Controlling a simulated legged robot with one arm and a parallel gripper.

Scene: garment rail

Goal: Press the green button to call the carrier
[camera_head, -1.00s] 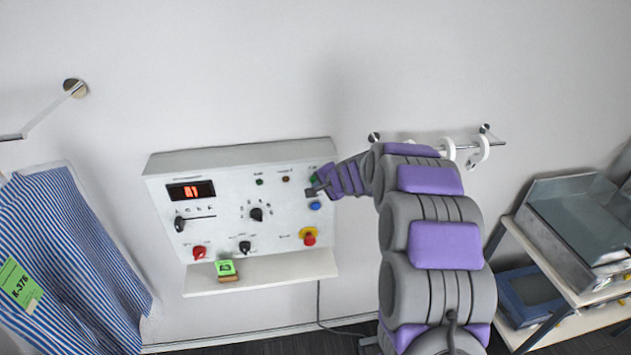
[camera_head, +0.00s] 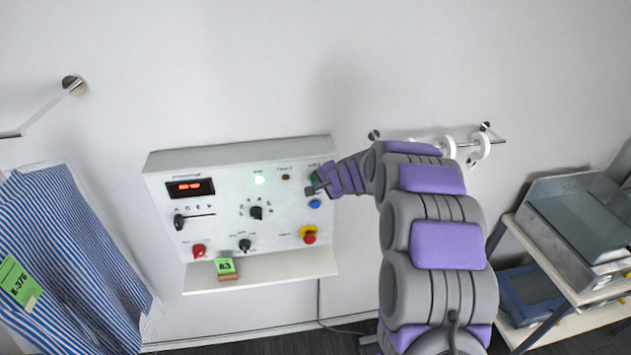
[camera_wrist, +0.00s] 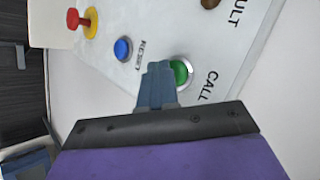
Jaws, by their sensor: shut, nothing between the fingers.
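The white control panel (camera_head: 225,222) is on the wall. In the wrist view the green button (camera_wrist: 180,72), marked CALL, sits in a metal ring. My gripper (camera_wrist: 157,68) is shut and empty, with its tips overlapping the left edge of the green button in that view; I cannot tell whether they touch it. In the head view my gripper (camera_head: 311,190) is at the panel's upper right, and the green button (camera_head: 315,178) is partly hidden by it. The display (camera_head: 190,188) glows red.
The blue RESET button (camera_wrist: 123,49) and a red mushroom button on yellow (camera_wrist: 86,22) are close by. A striped garment (camera_head: 70,260) hangs left; a shelf with trays (camera_head: 575,215) stands right.

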